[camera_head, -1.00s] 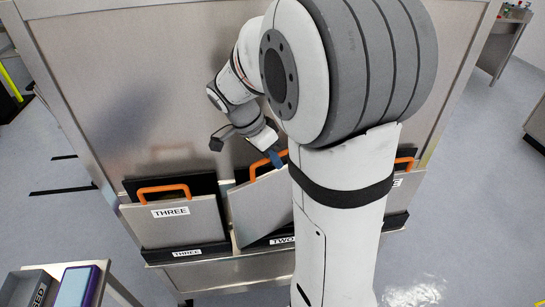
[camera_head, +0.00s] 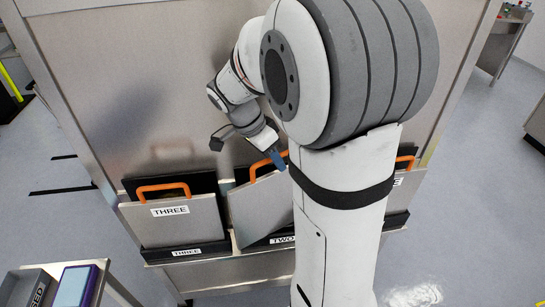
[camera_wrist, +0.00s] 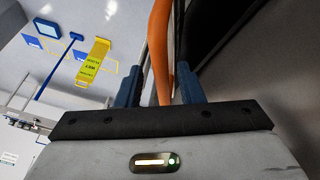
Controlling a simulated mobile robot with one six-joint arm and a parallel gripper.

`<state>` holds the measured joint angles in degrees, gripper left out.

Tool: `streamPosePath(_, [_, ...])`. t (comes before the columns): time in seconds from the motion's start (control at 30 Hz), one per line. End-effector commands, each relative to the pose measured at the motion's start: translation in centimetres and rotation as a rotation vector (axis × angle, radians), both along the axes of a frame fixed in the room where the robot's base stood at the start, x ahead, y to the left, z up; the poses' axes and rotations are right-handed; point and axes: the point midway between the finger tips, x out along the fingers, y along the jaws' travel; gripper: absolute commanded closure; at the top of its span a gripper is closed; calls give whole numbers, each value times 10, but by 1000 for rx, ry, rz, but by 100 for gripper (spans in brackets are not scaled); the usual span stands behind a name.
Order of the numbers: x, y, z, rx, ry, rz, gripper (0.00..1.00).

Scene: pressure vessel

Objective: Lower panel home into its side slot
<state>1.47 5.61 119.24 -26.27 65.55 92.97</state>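A grey panel (camera_head: 257,210) with an orange handle (camera_head: 254,172) stands tilted at the middle slot, which is labelled TWO (camera_head: 283,239). Its left edge leans and its right part is hidden behind my arm. My gripper (camera_head: 278,158) is at the panel's handle. In the wrist view the orange handle (camera_wrist: 161,50) runs between the two blue fingers of my gripper (camera_wrist: 160,85), with their dark tips close along both sides of it. The panel's lower edge is near the slot's black rail; how deep it sits cannot be told.
Panel THREE (camera_head: 175,220) stands upright in its own slot on the left, with an orange handle. Another panel (camera_head: 402,190) on the right is mostly hidden by my arm. A side table (camera_head: 118,290) with boxes is at the lower left.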

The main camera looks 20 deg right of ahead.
Motion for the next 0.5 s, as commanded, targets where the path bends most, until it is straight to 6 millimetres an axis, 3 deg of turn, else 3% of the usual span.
streamPosePath(0.17, [2, 2, 18, 0, -3, 1, 66])
streamPosePath(0.5, [13, 34, 87, 0, -5, 2, 66])
